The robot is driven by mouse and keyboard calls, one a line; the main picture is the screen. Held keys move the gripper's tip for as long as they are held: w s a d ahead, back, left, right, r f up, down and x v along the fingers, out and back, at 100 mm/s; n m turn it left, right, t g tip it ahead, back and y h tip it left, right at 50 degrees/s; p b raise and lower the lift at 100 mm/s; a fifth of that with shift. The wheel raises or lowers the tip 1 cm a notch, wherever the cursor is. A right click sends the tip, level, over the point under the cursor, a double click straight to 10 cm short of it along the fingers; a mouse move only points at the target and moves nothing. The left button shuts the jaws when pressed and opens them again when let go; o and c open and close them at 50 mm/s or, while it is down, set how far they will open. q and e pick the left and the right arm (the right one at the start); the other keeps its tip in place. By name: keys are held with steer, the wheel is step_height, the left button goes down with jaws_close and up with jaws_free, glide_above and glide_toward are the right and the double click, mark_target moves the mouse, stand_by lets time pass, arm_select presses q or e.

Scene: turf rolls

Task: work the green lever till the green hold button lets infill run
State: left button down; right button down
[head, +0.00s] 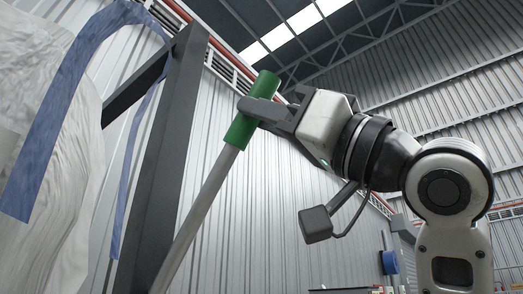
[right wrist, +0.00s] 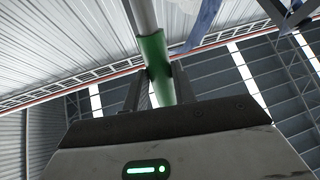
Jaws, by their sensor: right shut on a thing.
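The green lever grip (head: 238,133) sits at the upper end of a tilted grey rod (head: 200,210) in the head view. My right gripper (head: 253,108) is shut on the green grip, coming in from the right. In the right wrist view the green grip (right wrist: 158,72) lies between the two dark fingers of the gripper (right wrist: 156,90), with the grey rod (right wrist: 143,15) running out at the top. The rod's lower end is out of view. The green hold button is not in view. My left gripper is not in view.
A dark steel post (head: 175,150) stands close to the left of the rod. A large white bag (head: 50,120) with blue straps (head: 62,95) hangs further left. A blue object (head: 389,262) is low at the right. Open space lies above the lever.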

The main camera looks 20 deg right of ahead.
steer(key=shift+s+a+f, duration=0.1)
steer(key=shift+f, duration=0.1)
steer(key=c, duration=1.2)
jaws_free()
steer(key=shift+o, duration=0.4)
steer(key=shift+s+d, duration=0.15)
steer(key=shift+d, duration=0.1)
steer(key=shift+r, duration=0.1)
steer(key=b+v, duration=0.4)
steer(key=v, duration=1.2)
steer(key=shift+a, duration=0.1)
